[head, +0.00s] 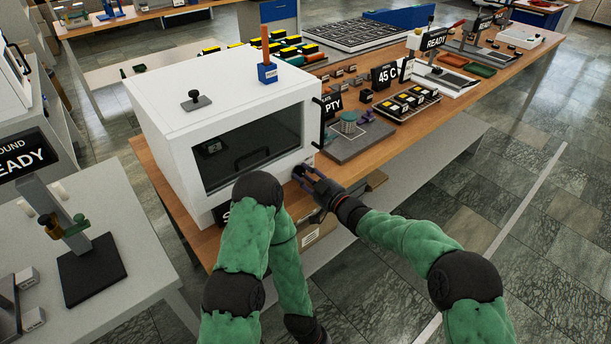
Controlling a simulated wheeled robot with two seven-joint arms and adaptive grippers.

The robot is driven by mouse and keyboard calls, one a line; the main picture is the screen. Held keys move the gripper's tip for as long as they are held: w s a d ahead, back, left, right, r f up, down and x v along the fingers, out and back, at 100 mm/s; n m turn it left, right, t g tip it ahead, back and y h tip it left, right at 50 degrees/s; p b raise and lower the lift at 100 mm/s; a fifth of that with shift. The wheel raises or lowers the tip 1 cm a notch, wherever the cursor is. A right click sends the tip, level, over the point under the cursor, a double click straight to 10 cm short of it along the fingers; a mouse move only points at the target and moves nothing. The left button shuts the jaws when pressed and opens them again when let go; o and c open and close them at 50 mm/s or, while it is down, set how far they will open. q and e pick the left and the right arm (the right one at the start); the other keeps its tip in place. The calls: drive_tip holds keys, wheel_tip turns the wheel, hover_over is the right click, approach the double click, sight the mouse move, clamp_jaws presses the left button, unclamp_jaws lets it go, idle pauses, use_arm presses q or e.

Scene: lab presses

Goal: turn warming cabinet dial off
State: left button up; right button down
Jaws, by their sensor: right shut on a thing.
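The warming cabinet (180,130) is a white box with a dark glass door, standing on the near end of the wooden bench. Its dial (299,171) is a small dark knob low on the front, to the right of the door. My right gripper (306,175) is at the dial, with its fingers shut on it. The fingers partly cover the dial, so its pointer and setting cannot be read. My left arm rises in front of the cabinet and bends back down; its gripper is out of the picture.
A black door handle (318,122) stands out above the dial. A blue block with an orange rod (267,72) and a small dark knob-like piece (195,99) sit on the cabinet top. A grey plate (357,142) lies right of the cabinet. A grey side table (118,290) is at left.

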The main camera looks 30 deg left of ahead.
drive_tip(key=shift+r+n, duration=0.3)
drive_tip(key=shift+n, duration=0.2)
drive_tip(key=shift+r+n, duration=0.1)
drive_tip(key=shift+n, duration=0.8)
drive_tip(key=shift+a+n, duration=0.1)
drive_tip(key=shift+n, duration=2)
drive_tip(key=c, duration=1.2)
unclamp_jaws()
drive_tip(key=shift+o, duration=0.2)
drive_tip(key=shift+s, duration=0.15)
drive_tip(key=shift+f, duration=0.3)
